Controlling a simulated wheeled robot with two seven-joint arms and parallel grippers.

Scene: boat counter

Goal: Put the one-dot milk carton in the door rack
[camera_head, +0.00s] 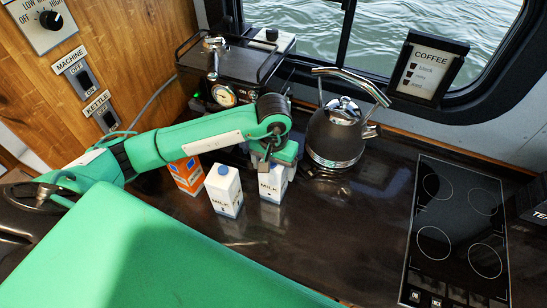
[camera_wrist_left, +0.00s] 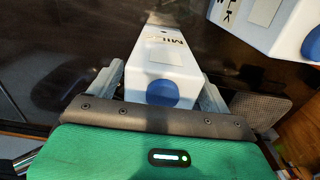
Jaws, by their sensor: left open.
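Two white milk cartons with blue caps stand on the dark counter. The left milk carton (camera_head: 224,190) is clear of my gripper; it shows at the upper right of the left wrist view (camera_wrist_left: 268,22). The right milk carton (camera_head: 271,186) is partly hidden under my left gripper (camera_head: 274,158). In the left wrist view this carton (camera_wrist_left: 162,52) lies between the two open fingers, with its cap towards the palm. The door rack does not show. My right gripper is not in view.
An orange carton (camera_head: 186,174) stands left of the milk cartons. A kettle (camera_head: 336,138) stands close on the right, with a coffee machine (camera_head: 228,75) behind. A cooktop (camera_head: 458,225) lies at the right. The counter between cartons and cooktop is clear.

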